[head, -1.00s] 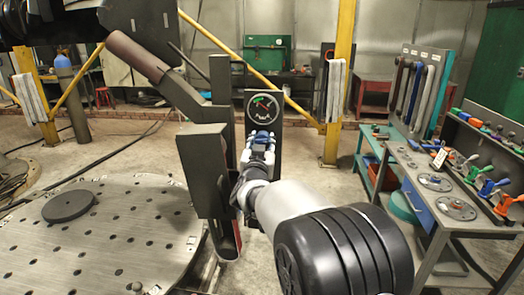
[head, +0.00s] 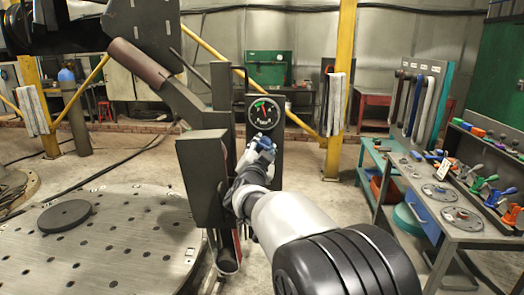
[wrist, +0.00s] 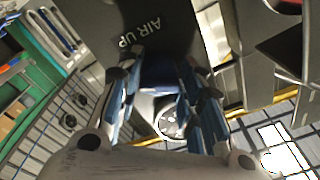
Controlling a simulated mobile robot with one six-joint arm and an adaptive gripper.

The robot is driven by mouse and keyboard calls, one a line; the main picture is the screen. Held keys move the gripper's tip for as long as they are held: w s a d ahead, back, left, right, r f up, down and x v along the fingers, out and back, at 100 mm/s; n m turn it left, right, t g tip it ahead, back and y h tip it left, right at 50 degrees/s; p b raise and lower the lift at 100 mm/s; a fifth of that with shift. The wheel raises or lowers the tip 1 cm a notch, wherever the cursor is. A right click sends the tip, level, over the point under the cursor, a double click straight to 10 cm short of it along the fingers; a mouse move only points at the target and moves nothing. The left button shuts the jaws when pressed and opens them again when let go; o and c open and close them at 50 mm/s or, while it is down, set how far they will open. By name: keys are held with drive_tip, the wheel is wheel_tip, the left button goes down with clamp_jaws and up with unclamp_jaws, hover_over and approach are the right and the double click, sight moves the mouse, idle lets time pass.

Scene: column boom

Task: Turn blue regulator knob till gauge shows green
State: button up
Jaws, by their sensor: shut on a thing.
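The round gauge (head: 264,113) with a dark face sits on the dark post, just above my gripper in the head view. It has a green band at its upper left and a red needle pointing up and slightly left, near the band; whether it lies inside the green is too small to tell. My gripper (head: 262,145), with blue finger pads, is at the post below the gauge. In the wrist view my gripper (wrist: 160,95) is shut on the blue regulator knob (wrist: 157,74), which the fingers partly hide. The gauge (wrist: 171,123) shows between the fingers.
A dark panel marked AIR UP (wrist: 145,32) is close to the fingers. A dark box (head: 203,178) stands left of my wrist. A perforated round table (head: 110,245) is at left, a tool bench (head: 440,190) at right. Open floor lies between.

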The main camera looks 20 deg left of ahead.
drive_tip(key=shift+f, duration=0.1)
idle(0.3)
drive_tip(key=o, duration=0.8)
drive_tip(key=shift+c, duration=0.2)
drive_tip(key=shift+s+d, duration=0.1)
drive_tip(key=v, duration=1.1)
drive_tip(key=shift+s, duration=0.4)
